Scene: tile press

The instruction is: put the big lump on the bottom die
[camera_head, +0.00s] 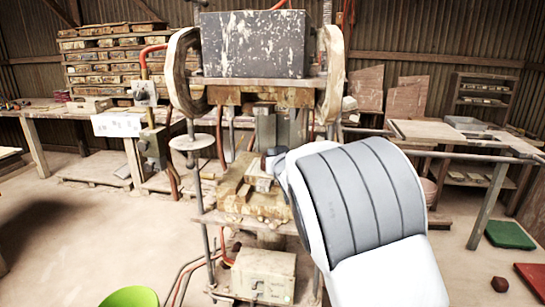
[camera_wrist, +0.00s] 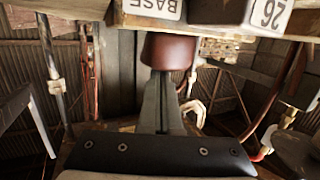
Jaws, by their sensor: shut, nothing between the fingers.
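My gripper (camera_wrist: 162,100) is shut and empty in the wrist view, with its narrow fingers pointing up the picture. A reddish-brown rounded block (camera_wrist: 168,52) shows at the fingertips; I cannot tell whether it touches them or lies beyond. In the head view my arm reaches into the press, and my wrist hides much of the gripper. The worn yellowish lower block of the press (camera_head: 250,204) looks like the bottom die. A small dark brown lump (camera_head: 500,284) lies on the floor at far right; I cannot tell whether it is the big one.
The press's grey top block (camera_head: 252,45) stands above the gap. Labels reading BASE (camera_wrist: 155,7) and 26 (camera_wrist: 268,12) show close by in the wrist view. A green mat (camera_head: 510,235) and a red mat (camera_head: 533,279) lie at right. Floor at left is mostly clear.

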